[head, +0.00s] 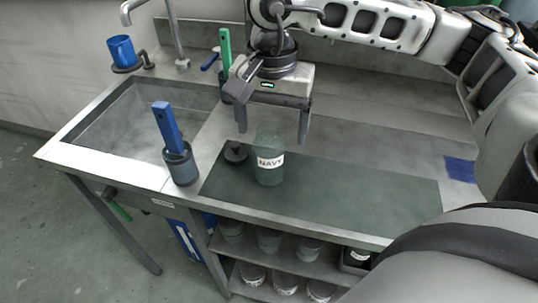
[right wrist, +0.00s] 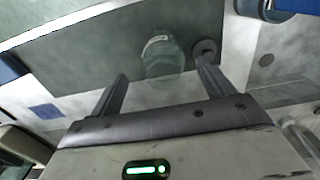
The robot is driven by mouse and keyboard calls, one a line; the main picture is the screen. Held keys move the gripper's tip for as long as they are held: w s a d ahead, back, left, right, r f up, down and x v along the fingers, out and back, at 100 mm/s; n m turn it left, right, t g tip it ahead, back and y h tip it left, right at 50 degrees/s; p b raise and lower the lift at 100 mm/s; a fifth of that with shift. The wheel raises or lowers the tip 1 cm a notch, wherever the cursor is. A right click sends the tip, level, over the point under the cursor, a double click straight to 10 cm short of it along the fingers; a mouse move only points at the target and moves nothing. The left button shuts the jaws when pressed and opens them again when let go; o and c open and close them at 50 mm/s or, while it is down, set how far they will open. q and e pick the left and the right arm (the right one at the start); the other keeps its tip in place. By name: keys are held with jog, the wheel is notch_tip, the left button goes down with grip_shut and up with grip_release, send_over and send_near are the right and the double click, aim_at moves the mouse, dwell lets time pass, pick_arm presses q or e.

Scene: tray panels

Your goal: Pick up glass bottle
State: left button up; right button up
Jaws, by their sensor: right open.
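The glass bottle (head: 268,166) is clear, greenish and upright on the dark mat (head: 350,190), with a white label reading NAVY. My right gripper (head: 272,128) is open above the bottle, its two fingers pointing down on either side of the bottle's top. In the right wrist view the bottle (right wrist: 163,57) shows ahead of and between the open fingers (right wrist: 162,82), with nothing gripped. Whether the fingers reach down beside the glass is hard to tell. My left gripper does not show.
A small dark round object (head: 236,153) lies just left of the bottle. A holder with a blue-handled tool (head: 180,165) stands near the sink (head: 130,125). A green-handled tool (head: 225,50) is behind the gripper. The mat's right side is clear.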

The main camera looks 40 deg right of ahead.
aim_at(268, 140)
jog(key=f, duration=0.4)
jog(key=shift+w+a, duration=0.1)
jog(key=shift+a, duration=0.15)
jog(key=c, duration=1.2)
jog(key=shift+r, duration=0.15)
